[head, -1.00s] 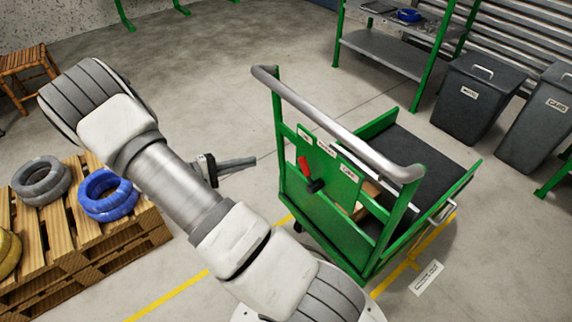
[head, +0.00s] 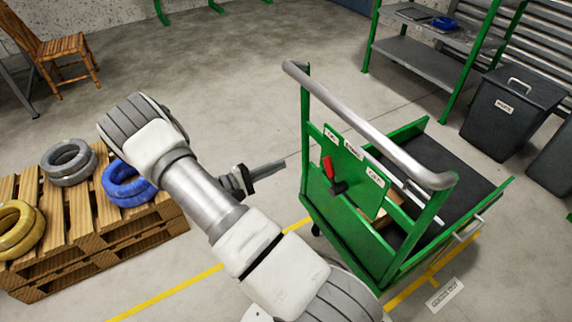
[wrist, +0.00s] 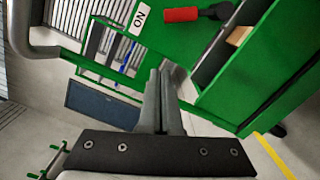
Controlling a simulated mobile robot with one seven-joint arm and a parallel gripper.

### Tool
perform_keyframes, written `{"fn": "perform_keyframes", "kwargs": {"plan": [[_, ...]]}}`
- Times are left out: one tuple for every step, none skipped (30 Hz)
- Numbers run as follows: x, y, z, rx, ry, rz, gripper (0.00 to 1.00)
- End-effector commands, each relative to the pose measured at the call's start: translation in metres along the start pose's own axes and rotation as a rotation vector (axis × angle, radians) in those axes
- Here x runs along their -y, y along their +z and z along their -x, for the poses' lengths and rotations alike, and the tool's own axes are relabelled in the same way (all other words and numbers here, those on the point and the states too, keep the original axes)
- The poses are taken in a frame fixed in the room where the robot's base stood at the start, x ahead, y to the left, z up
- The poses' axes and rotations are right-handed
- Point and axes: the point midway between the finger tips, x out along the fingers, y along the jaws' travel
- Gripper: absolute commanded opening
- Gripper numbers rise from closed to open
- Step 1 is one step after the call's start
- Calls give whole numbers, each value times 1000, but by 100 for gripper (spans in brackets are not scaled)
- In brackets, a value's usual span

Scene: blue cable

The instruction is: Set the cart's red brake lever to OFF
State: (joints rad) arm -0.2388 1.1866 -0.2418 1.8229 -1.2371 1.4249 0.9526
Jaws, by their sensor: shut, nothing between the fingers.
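The green cart (head: 335,212) stands right of centre in the head view. Its upright panel carries the red brake lever (head: 328,167) on a black pivot (head: 338,187). The lever points up and left, toward the left label (head: 331,135). In the wrist view the red grip (wrist: 181,14) points toward the ON label (wrist: 139,20). A label at the panel's right (head: 375,177) is too small to read surely. My gripper (head: 284,163) is shut and empty, left of the panel and apart from the lever. Its fingers (wrist: 165,82) are together in the wrist view.
The cart's grey push handle (head: 370,125) arches above the panel. A wooden pallet (head: 105,250) with several cable coils stands at left. Grey bins (head: 510,105) and a green-framed shelf (head: 415,60) are at the back right. Open floor lies behind my gripper.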

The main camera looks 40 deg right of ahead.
Motion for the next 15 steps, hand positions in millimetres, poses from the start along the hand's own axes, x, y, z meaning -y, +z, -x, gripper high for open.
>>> {"fn": "perform_keyframes", "kwargs": {"plan": [[1,0,-10,4,-2,0,0],[2,0,-17,4,-2,1,0],[2,0,-25,5,-3,1,0],[2,0,-32,5,-3,1,0],[2,1,-38,6,-3,1,0],[2,0,-47,5,-2,0,0],[2,0,-54,5,-3,0,0],[2,0,-61,4,-3,0,0],[3,1,-70,6,-3,0,0],[2,0,-76,5,-2,1,0],[3,1,-82,5,-3,1,0],[2,4,-85,2,-3,2,0],[1,9,-85,0,-3,2,0],[1,13,-86,1,-3,2,0],[1,18,-87,1,-2,2,0]]}}
